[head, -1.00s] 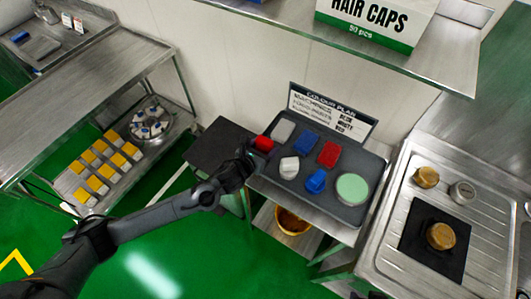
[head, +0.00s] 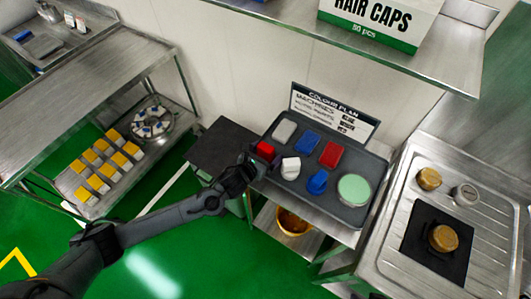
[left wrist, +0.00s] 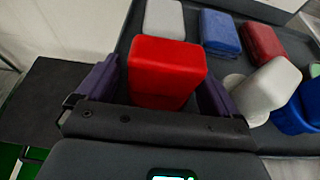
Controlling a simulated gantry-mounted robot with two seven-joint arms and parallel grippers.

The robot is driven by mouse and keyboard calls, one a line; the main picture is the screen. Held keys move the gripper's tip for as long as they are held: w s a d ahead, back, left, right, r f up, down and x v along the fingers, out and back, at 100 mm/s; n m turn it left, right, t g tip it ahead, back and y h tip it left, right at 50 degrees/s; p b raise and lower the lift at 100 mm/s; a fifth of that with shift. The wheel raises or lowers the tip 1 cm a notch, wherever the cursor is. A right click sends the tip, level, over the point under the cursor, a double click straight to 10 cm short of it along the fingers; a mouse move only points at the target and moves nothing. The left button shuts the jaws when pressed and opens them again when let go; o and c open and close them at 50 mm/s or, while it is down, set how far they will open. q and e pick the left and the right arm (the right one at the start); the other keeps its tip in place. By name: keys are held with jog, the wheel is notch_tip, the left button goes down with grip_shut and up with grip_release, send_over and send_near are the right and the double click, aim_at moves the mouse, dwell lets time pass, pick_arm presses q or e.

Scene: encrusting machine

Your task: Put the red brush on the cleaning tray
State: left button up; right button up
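The red brush (head: 265,149) is at the front left corner of the grey cleaning tray (head: 335,208) and looks upright. In the left wrist view the red brush (left wrist: 167,70) stands between my left fingers, its lower end hidden by the gripper body. My left gripper (head: 249,166) is at the tray's left edge, just in front of the brush. Its purple fingers (left wrist: 158,90) are spread wide. A narrow dark gap shows on the brush's left side; contact on the right is unclear. My right gripper is not in view.
Grey, blue and red pads and a green disc (head: 354,189) lie there too. The colour plan sign (head: 334,112) stands behind. A dark side table (head: 220,146) is left.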

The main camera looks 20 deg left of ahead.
pick_arm(q)
jog(key=shift+r, duration=0.1)
jog(key=shift+r, duration=0.15)
jog(key=s+d+r+n+g+y+p, duration=0.1)
jog(key=s+r+n+g, duration=0.1)
jog(key=s+n, duration=0.8)
jog(key=s+d+r+n+g, duration=0.1)
jog(key=s+r+n+g, duration=0.15)
jog(key=s+n, duration=0.7)
jog(key=s+a+n+g, duration=0.2)
jog(key=s+n, duration=0.4)
jog(key=n, duration=0.2)
jog(key=s+a+f+n+g+y, duration=0.1)
jog(key=s+a+n+g, duration=0.2)
jog(key=s+n, duration=0.4)
jog(key=shift+f+n, duration=0.25)
jog(key=shift+n, duration=0.5)
jog(key=shift+w, duration=0.1)
